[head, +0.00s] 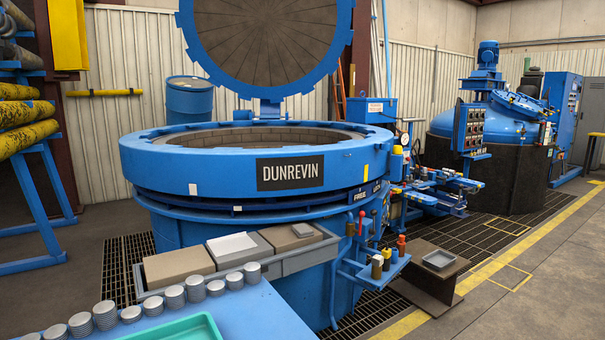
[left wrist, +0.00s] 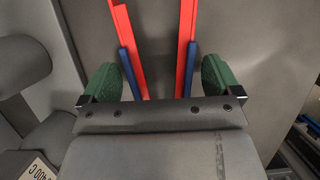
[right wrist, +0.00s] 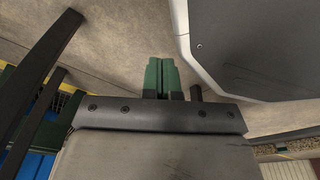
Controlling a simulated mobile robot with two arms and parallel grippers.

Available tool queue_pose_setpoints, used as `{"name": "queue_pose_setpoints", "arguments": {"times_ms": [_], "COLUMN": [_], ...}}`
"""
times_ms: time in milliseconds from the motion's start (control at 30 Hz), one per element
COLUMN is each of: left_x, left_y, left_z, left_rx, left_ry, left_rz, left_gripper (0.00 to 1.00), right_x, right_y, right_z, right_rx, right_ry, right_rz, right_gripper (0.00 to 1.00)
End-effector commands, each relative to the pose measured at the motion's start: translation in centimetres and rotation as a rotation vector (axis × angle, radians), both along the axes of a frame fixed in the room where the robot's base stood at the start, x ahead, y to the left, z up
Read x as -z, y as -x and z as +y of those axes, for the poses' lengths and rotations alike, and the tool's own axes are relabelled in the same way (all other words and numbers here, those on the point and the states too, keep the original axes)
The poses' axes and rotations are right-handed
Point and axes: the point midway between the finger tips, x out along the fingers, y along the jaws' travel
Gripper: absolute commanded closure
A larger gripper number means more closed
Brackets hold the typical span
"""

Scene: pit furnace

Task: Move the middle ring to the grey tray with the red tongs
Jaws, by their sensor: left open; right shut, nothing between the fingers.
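The red tongs (left wrist: 186,38) show in the left wrist view as two red bars with blue grips, spread apart in a V. My left gripper (left wrist: 160,78) is open, its green fingers on either side of the blue grips; I cannot tell whether they touch. My right gripper (right wrist: 162,76) is shut and empty, with bare floor beyond its fingers. Neither gripper shows in the head view. A small grey tray (head: 439,260) sits on a dark brown stand at the right of the furnace. I cannot make out the middle ring in any view.
The blue round furnace (head: 220,178) stands with its lid raised. A long grey trough (head: 300,258) at its front holds blocks and a white slab. A blue table (head: 232,300) bears several grey disc stacks and a teal tray (head: 185,330).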

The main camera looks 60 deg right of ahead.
Motion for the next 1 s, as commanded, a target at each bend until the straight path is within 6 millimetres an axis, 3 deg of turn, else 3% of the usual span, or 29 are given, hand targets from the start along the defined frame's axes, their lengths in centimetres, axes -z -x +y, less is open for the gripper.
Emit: {"name": "queue_pose_setpoints", "arguments": {"times_ms": [333, 600, 867, 1000], "left_x": [0.2, 0.2, -0.2, -1.1], "left_y": [-0.1, 0.0, -0.1, -0.1], "left_z": [0.0, 0.0, 0.0, 0.0], "left_rx": [0.0, 0.0, 0.0, 0.0], "left_ry": [0.0, -0.001, 0.0, 0.0], "left_rz": [0.001, 0.0, -0.002, -0.002], "left_gripper": [0.08, 0.45, 0.45, 0.45], "right_x": [-0.1, -0.1, -0.3, 0.7], "right_y": [-0.2, -0.2, -0.2, 1.9], "right_z": [0.0, 0.0, 0.0, -0.4], "right_rx": [0.0, 0.0, 0.0, -0.001], "right_ry": [0.0, 0.0, -0.001, 0.002], "right_rz": [0.0, 0.0, -0.004, 0.016], "right_gripper": [1.0, 1.0, 1.0, 1.0]}}
